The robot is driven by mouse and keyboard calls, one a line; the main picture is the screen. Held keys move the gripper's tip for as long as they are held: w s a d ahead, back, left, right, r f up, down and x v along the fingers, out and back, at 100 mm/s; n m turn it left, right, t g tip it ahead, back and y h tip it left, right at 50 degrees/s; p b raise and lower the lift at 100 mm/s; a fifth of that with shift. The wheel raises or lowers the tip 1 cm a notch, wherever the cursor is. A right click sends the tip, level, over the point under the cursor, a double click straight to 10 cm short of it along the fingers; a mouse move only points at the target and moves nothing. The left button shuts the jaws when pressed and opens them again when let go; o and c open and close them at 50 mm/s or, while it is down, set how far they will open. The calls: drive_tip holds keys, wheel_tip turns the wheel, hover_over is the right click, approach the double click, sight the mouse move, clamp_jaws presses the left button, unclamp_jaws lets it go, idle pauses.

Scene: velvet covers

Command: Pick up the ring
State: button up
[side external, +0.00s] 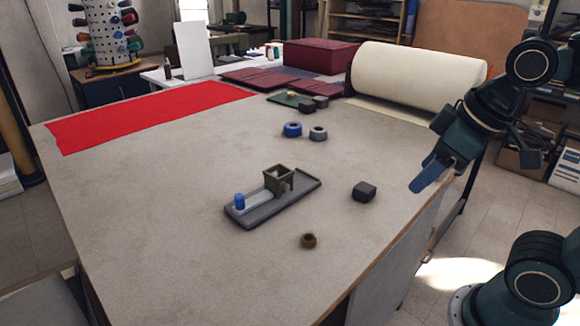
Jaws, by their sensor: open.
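A small brown ring (308,240) lies on the grey table near its front edge. A blue ring-shaped roll (292,130) and a grey ring-shaped roll (318,133) lie side by side farther back; which one the task means I cannot tell. My gripper (422,184) has blue fingers and hangs above the right edge of the table, to the right of all three and apart from them. It is open, and nothing shows between its fingers.
A grey base with an olive frame and blue peg (240,201) stands mid-table. A dark block (364,191) lies between it and my gripper. Red cloth (150,115) covers the back left; a cream roll (415,75) lies at the back right. The left front of the table is clear.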

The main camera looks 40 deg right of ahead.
drive_tip(key=w+a+f+n+g, duration=0.1)
drive_tip(key=w+a+n+g, duration=0.15)
drive_tip(key=w+n, duration=0.65)
drive_tip(key=n+g, duration=0.3)
drive_tip(key=n, duration=0.5)
hover_over(309, 238)
wheel_tip(309, 238, down, 7)
drive_tip(key=shift+d, duration=0.15)
drive_tip(key=shift+t, duration=0.25)
drive_tip(key=shift+f, duration=4.25)
drive_tip(key=shift+f, duration=0.1)
drive_tip(key=shift+f, duration=2.45)
drive_tip(key=c, duration=1.1)
